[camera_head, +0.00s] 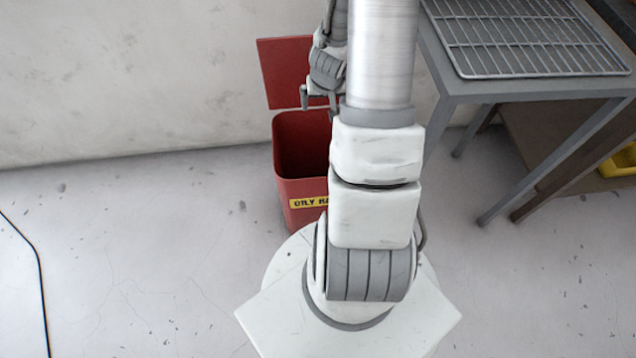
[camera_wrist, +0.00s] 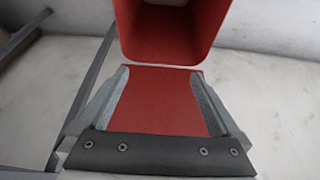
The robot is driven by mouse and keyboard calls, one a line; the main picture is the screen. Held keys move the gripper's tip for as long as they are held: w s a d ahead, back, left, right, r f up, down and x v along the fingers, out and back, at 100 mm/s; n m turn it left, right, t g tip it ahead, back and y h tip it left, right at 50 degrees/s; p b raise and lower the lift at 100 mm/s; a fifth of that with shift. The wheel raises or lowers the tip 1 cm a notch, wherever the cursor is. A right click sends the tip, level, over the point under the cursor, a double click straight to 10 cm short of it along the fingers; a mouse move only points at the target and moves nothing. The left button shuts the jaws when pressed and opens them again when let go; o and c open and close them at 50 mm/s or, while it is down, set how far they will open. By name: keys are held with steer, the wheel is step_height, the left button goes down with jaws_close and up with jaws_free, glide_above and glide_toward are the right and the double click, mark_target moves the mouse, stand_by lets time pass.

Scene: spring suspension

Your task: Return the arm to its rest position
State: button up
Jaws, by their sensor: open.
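My gripper (camera_head: 318,102) is above the open red bin and in front of its raised lid, left of my arm's thick upper links. In the wrist view my gripper (camera_wrist: 160,74) shows two grey fingers spread apart with nothing held between them. The red lid (camera_head: 281,70) stands up behind the bin. The lid (camera_wrist: 160,100) fills the gap between the fingers in the wrist view, seemingly beyond them; I cannot tell the distance. My arm hides part of the bin and lid.
The red bin (camera_head: 300,190) with a yellow label stands on the floor by the wall; its mouth (camera_wrist: 172,35) shows in the wrist view. A grey table (camera_head: 455,85) with a wire rack (camera_head: 530,40) stands at right. A black cable (camera_head: 38,265) lies at left. Floor at left is mostly clear.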

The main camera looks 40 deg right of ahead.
steer(key=shift+s+a+r, duration=0.15)
steer(key=shift+s+r, duration=0.05)
steer(key=shift+r, duration=0.4)
steer(key=s+a+r+n+t+y, duration=0.1)
steer(key=a+r+n+y, duration=0.3)
steer(key=a+r, duration=1.5)
steer(key=s+a+r+n+h, duration=0.1)
steer(key=s+a+r, duration=0.3)
steer(key=s+r, duration=0.5)
steer(key=s+n, duration=0.1)
steer(key=s, duration=0.2)
steer(key=shift+a+t+h, duration=0.3)
steer(key=r+p, duration=1.2)
steer(key=shift+s+r+p, duration=0.25)
steer(key=shift+s+p, duration=0.05)
steer(key=shift+s, duration=0.1)
steer(key=shift+c, duration=0.2)
